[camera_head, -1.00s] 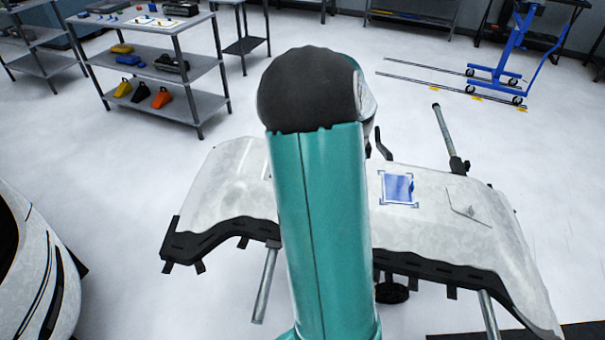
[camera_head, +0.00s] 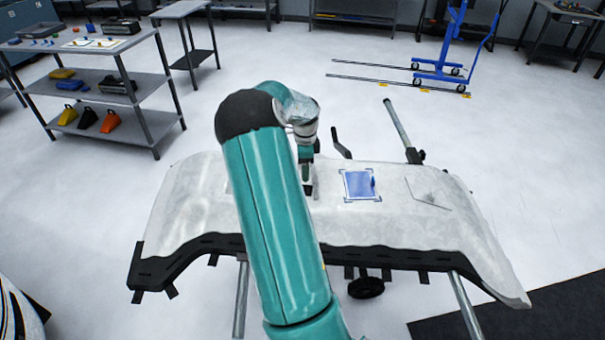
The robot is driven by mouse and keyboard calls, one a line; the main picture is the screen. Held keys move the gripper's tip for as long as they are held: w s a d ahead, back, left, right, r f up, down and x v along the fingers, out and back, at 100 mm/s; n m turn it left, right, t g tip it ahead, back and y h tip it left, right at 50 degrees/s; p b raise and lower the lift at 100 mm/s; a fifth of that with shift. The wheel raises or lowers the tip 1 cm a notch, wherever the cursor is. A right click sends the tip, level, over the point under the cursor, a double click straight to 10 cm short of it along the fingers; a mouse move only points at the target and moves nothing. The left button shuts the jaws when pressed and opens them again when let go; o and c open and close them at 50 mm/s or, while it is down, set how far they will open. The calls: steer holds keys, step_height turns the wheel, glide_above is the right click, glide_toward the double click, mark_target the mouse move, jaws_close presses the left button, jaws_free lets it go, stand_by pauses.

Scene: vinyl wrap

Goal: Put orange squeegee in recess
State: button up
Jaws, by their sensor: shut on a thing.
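An orange wedge-shaped item (camera_head: 110,121) lies on the lower shelf of the rack at left, beside a black one and a yellow one; I cannot tell whether it is the squeegee. My gripper (camera_head: 307,185) points down over the middle of the pale bumper panel (camera_head: 400,225), just left of a blue film square (camera_head: 361,185). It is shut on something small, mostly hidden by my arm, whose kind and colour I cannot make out. I cannot pick out the recess for certain; a thin angular outline (camera_head: 430,195) marks the panel's right part.
The panel rests on a stand with metal legs (camera_head: 240,300) and a black lower edge. A grey shelf rack (camera_head: 95,100) stands at left. A blue wheeled lift (camera_head: 440,75) stands at the back right, its long bars on the floor.

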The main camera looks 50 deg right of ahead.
steer(key=shift+w+d+f, duration=0.25)
steer(key=shift+w+f, duration=0.3)
steer(key=shift+f, duration=0.1)
steer(key=shift+w+d+f, duration=0.1)
steer(key=shift+w+f, duration=0.05)
steer(key=shift+f, duration=1.55)
steer(key=shift+f, duration=0.1)
steer(key=o, duration=0.9)
